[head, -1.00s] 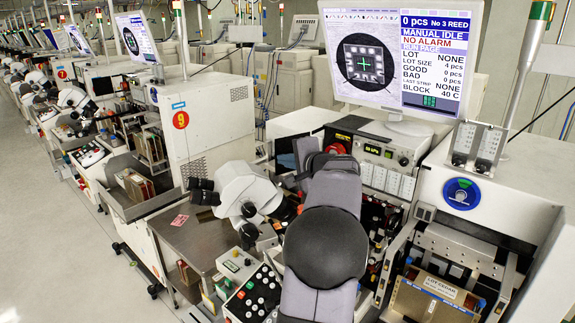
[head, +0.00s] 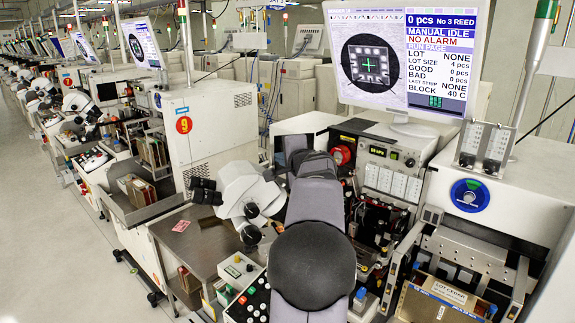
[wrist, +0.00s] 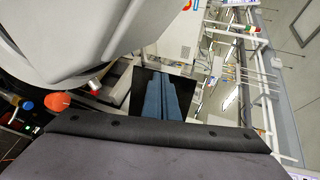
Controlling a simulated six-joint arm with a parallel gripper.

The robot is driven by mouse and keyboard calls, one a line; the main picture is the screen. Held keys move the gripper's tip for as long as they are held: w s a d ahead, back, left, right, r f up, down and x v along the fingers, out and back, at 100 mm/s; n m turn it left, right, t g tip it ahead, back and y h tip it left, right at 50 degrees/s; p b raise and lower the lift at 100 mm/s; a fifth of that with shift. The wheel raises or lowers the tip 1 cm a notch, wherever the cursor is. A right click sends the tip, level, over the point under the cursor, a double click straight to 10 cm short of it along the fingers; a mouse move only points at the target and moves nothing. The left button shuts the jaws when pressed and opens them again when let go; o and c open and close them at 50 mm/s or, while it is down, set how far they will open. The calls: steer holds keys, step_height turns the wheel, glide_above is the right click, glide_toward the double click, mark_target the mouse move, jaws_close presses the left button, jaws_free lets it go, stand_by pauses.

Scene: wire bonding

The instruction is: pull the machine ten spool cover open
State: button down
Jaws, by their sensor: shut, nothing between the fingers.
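Machine ten's spool cover appears to be the dark panel (head: 291,146) on the front of the white housing left of the control panel in the head view. In the wrist view a black panel (wrist: 138,86), likely the same cover, lies behind my gripper (wrist: 168,82). My gripper's two blue-grey fingers are together and empty, overlapping the panel in the picture. I cannot tell whether they touch it. The cover's handle or edge is not clear. In the head view my wrist hides the fingertips.
A white microscope (head: 248,193) stands just left of my arm. The control panel (head: 385,155) and monitor (head: 402,60) are to the right. A button box (head: 250,300) is below. Machine nine (head: 215,125) stands to the left, with open floor beyond.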

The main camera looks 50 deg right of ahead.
steer(key=a+f+b+v, duration=0.1)
steer(key=b+v, duration=0.4)
steer(key=v, duration=0.8)
steer(key=shift+a, duration=0.35)
steer(key=shift+w+r, duration=0.1)
steer(key=shift+w, duration=0.05)
